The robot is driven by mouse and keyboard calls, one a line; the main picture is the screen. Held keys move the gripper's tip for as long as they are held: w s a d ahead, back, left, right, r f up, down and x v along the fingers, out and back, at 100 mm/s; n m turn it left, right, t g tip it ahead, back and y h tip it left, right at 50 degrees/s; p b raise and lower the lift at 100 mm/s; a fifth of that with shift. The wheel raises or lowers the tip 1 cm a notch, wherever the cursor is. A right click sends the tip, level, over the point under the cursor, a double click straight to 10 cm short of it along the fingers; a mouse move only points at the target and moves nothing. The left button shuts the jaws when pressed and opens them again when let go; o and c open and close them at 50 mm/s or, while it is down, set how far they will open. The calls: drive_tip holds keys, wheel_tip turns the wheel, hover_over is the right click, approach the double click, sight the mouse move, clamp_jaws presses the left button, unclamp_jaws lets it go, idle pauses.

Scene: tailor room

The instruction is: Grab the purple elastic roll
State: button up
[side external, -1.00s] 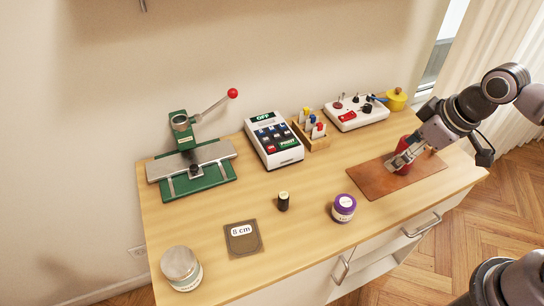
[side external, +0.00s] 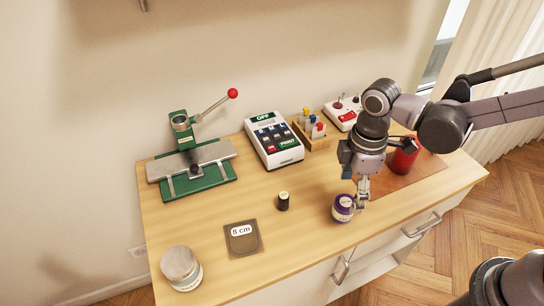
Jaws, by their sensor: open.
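The purple elastic roll (side external: 342,208) stands near the front edge of the table, purple on top with a pale label on its side. My gripper (side external: 361,198) points down at the roll's right side, with its fingers close beside it and partly in front of its right edge. The fingers are open. I cannot tell from this view whether they touch the roll or stand on both sides of it.
A red cylinder (side external: 404,157) stands on a brown mat (side external: 428,167) behind my arm. A black spool (side external: 283,201) and an 8 cm card (side external: 242,238) lie left of the roll.

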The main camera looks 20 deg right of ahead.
sight(346, 202)
drive_tip(key=shift+w+d+f, duration=0.1)
drive_tip(key=shift+w+f, duration=0.1)
drive_tip(key=shift+f, duration=1.7)
drive_tip(key=shift+w+d+f, duration=0.1)
drive_tip(key=shift+w+f, duration=0.05)
drive_tip(key=shift+f, duration=1.75)
drive_tip(key=c, duration=1.2)
